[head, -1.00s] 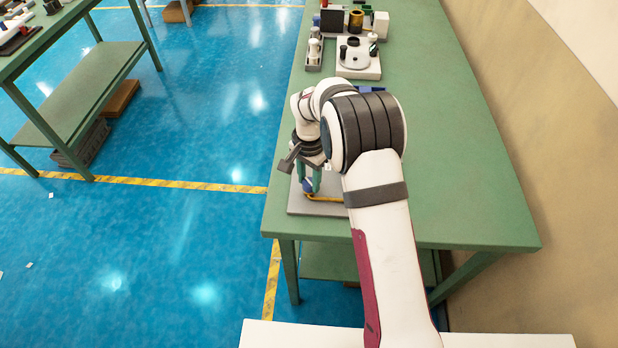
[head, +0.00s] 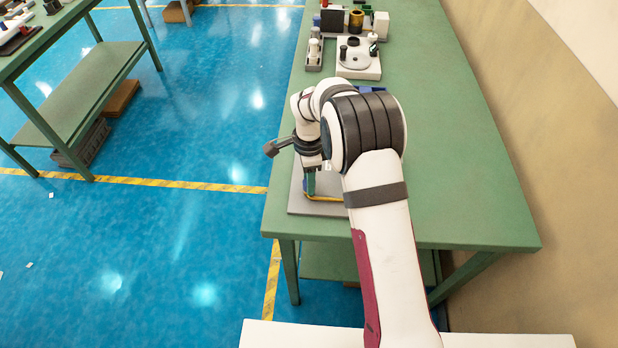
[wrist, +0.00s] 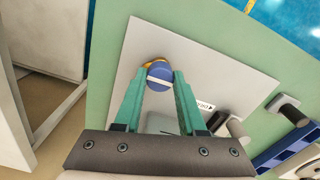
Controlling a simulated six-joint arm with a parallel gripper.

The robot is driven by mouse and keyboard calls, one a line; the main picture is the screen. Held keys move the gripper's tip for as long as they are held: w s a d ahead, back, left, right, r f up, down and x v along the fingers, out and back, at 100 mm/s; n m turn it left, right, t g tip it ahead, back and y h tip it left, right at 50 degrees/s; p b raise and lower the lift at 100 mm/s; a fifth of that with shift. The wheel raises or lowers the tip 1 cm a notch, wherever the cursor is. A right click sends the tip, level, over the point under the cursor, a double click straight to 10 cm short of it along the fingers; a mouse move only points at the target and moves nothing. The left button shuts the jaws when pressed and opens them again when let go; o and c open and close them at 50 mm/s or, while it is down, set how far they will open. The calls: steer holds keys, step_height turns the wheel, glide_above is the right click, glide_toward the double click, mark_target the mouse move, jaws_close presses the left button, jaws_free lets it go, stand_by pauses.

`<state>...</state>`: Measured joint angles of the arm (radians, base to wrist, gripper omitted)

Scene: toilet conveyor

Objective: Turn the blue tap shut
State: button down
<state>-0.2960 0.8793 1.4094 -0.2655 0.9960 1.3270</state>
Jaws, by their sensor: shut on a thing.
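The blue tap (wrist: 159,74) is a round blue knob with a pale bar across its top, seen in the wrist view near the top of a grey plate (wrist: 205,60). My gripper (wrist: 160,80) has its two green fingers on either side of the knob, shut on it. A yellow pipe (wrist: 152,63) shows just beyond the knob. In the head view my gripper (head: 309,185) points down over the grey plate (head: 318,208) at the table's near left corner; the knob is mostly hidden there by the fingers.
The plate lies on a green table (head: 450,170). A white fixture (head: 358,62) and several small items stand at its far end. A blue item (head: 372,89) lies behind my arm. The table's right side is clear; a wall (head: 560,130) runs along it.

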stand_by(0.3)
steer(key=shift+c, duration=2.4)
jaws_free()
step_height(320, 180, up, 16)
